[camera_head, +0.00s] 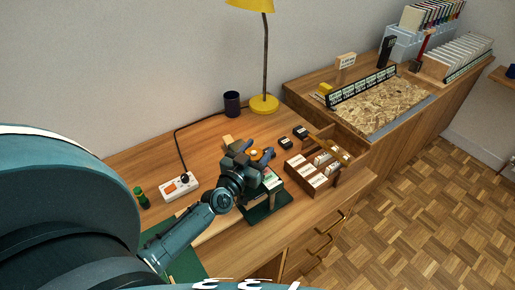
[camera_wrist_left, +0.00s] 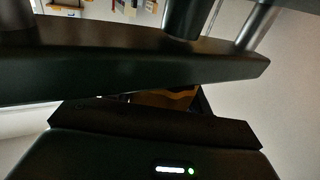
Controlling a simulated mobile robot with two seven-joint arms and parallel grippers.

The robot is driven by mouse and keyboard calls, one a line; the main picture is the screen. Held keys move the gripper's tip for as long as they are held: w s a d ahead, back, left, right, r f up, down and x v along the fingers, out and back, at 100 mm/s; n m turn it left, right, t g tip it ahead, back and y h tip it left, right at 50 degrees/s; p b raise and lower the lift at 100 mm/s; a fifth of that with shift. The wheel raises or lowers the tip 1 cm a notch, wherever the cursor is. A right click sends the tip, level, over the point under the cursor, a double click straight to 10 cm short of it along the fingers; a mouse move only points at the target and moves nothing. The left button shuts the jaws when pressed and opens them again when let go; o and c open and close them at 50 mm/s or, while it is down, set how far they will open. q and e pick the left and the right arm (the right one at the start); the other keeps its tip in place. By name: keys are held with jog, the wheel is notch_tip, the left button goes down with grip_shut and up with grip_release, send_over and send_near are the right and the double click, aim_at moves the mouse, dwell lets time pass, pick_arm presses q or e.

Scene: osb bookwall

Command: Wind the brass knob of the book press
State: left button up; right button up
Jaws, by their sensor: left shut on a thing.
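The book press (camera_head: 268,212) is dark green and stands on the wooden desk, with books or paper between its plates. Its brass knob (camera_head: 254,153) shows as a small yellow-orange patch on top. My left gripper (camera_head: 258,154) is over the press from the left and shut on the knob; the fingers and wrist hide much of it. In the left wrist view a brass-coloured patch (camera_wrist_left: 165,98) shows in a narrow gap between dark parts. Finger contact is too dark to see there. My right gripper is not in view.
A wooden box with compartments (camera_head: 313,178) stands close right of the press. A cabinet with an OSB-topped board (camera_head: 380,105) is at right.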

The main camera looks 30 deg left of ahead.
pick_arm(q)
jog(key=o, duration=1)
jog(key=shift+c, duration=0.2)
jog(key=shift+s, duration=0.15)
jog(key=s+b, duration=0.1)
jog(key=s, duration=1.2)
jog(key=shift+d, duration=0.3)
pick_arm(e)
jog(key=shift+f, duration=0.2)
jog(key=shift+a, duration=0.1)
